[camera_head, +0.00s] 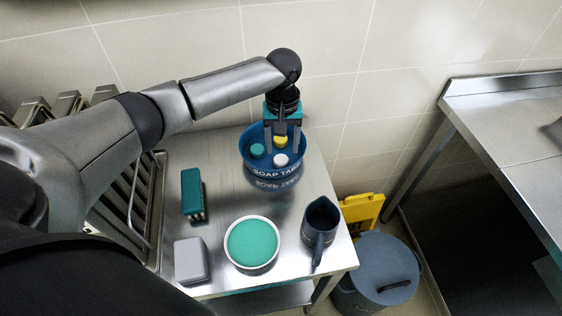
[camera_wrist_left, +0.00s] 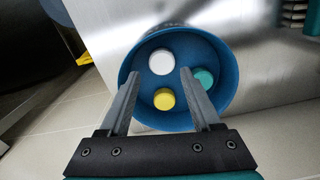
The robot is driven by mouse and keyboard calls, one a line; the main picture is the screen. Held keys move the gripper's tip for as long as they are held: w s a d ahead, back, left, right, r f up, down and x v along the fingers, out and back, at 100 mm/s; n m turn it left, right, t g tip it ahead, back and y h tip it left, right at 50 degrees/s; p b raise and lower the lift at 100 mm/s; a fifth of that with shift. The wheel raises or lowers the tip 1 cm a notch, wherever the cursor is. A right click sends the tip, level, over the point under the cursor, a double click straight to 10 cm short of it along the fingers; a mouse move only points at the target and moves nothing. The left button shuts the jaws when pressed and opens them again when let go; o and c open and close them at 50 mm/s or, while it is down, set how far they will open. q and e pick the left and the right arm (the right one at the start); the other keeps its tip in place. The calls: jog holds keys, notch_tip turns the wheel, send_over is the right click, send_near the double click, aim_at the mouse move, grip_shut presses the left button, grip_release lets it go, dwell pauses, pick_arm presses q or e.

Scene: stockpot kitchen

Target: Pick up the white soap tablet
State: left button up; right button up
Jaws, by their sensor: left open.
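The white soap tablet (camera_head: 281,160) lies in a round blue tub (camera_head: 246,153) marked "SOAP TABS" on the steel table. A yellow tablet (camera_head: 280,141) and a teal tablet (camera_head: 257,151) lie in the same tub. My left gripper (camera_head: 282,147) points down over the tub, open and empty. In the left wrist view the white tablet (camera_wrist_left: 161,62) is beyond the left gripper's fingertips (camera_wrist_left: 159,78), and the yellow tablet (camera_wrist_left: 164,99) shows between the fingers. The teal tablet (camera_wrist_left: 203,79) is by the right-hand finger. My right gripper is not in view.
On the steel table (camera_head: 222,205) stand a teal brush (camera_head: 192,193), a grey block (camera_head: 190,260), a white bowl with teal contents (camera_head: 252,243) and a dark jug (camera_head: 320,224). A rack (camera_head: 145,205) is at left. A lidded grey bin (camera_head: 378,268) and yellow sign (camera_head: 361,210) are at right.

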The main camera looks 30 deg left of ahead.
aim_at(281, 159)
pick_arm(q)
jog(key=f, duration=0.4)
jog(key=shift+s+f+b, duration=0.25)
jog(key=shift+f+b, duration=0.05)
jog(key=shift+b, duration=0.1)
grip_shut()
